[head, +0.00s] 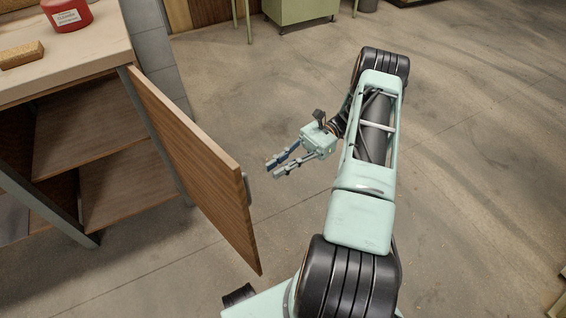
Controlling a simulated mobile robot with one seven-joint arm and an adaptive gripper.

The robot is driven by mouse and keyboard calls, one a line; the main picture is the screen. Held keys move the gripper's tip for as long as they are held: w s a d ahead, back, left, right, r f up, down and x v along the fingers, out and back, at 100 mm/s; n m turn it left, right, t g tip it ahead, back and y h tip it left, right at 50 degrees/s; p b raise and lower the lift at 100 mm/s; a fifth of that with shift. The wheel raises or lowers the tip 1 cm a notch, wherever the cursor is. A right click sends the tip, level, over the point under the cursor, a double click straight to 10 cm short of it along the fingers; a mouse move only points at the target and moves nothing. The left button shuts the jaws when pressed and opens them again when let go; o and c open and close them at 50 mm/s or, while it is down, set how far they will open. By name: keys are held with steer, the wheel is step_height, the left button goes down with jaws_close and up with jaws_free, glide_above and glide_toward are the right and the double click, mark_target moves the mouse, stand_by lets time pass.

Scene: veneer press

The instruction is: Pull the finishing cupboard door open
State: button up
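The finishing cupboard door (195,160) is a brown wooden panel hinged at the cupboard's right front post. It stands swung well out from the cupboard, with the shelves inside open to view. A small grey handle (247,188) sits near its free edge, on the side facing my arm. My gripper (272,168) is to the right of the door's free edge, apart from the handle. Its two fingers are spread with a gap between them and nothing in it.
The cupboard top (60,50) carries a red tin (67,16) and a tan block (21,55). A green cabinet (300,10) stands at the back. The concrete floor right of my arm is clear.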

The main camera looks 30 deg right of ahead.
steer(key=shift+v, duration=0.85)
steer(key=shift+d, duration=0.1)
